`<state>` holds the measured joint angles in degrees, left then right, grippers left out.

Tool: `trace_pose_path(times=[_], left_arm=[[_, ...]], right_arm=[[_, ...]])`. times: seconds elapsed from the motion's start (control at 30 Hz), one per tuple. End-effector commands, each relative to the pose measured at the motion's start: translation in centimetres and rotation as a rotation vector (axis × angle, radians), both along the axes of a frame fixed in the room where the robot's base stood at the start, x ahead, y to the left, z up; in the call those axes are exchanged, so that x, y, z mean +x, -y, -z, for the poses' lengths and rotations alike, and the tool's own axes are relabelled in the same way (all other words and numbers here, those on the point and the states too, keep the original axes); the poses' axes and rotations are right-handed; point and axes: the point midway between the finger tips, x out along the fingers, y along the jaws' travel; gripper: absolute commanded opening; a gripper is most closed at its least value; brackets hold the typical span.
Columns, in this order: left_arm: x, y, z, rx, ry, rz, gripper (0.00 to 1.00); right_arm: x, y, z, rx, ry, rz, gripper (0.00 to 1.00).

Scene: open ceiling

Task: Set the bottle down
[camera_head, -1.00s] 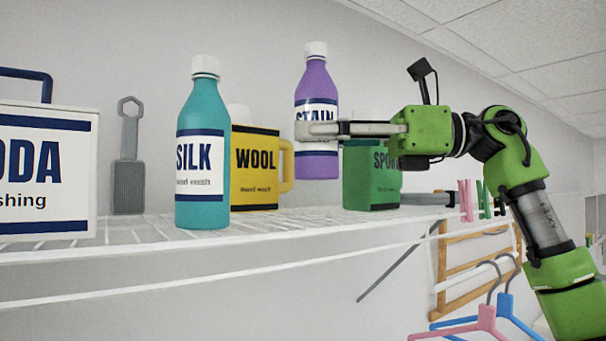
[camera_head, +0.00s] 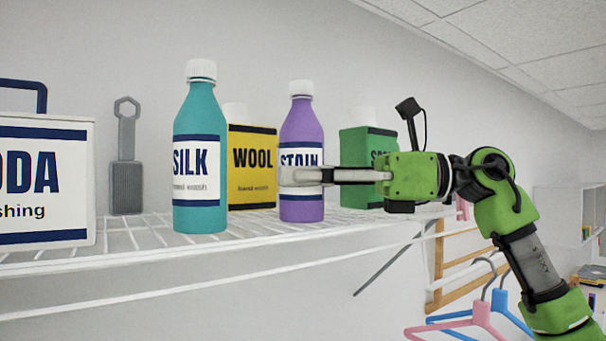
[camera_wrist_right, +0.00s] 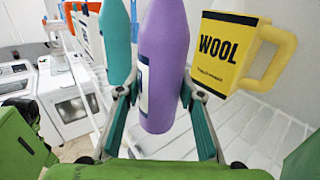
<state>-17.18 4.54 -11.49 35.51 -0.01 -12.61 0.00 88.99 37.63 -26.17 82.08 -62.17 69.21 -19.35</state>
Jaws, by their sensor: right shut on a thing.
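The purple STAIN bottle (camera_head: 302,125) stands upright at the white wire shelf's front part, right of the teal SILK bottle and in front of the yellow WOOL jug. My right gripper (camera_head: 308,176) reaches in from the right and is shut on its lower half. In the right wrist view the purple bottle (camera_wrist_right: 163,65) sits between both fingers of the right gripper (camera_wrist_right: 160,100). The bottle's base is level with the shelf's front edge in the head view; I cannot tell whether it touches. My left gripper is not in view.
The teal SILK bottle (camera_head: 200,120) and the yellow WOOL jug (camera_head: 252,160) stand close to the left. A green SPORT container (camera_head: 357,150) is at right. Hangers (camera_head: 480,310) hang below.

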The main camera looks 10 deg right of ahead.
Motion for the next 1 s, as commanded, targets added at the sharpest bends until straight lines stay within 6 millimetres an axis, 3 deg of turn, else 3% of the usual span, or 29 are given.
trace_pose_path(times=[0.1, 0.5, 1.0], left_arm=[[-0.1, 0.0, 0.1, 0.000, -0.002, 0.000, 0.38], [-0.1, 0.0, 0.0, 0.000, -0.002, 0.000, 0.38], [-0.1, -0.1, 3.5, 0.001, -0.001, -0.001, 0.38]], right_arm=[[0.0, 0.0, 0.1, -0.001, 0.000, 0.000, 0.51], [0.0, 0.3, -0.2, 0.000, -0.001, 0.002, 0.51], [-2.5, 9.6, -0.1, 0.002, 0.001, 0.004, 0.51]])
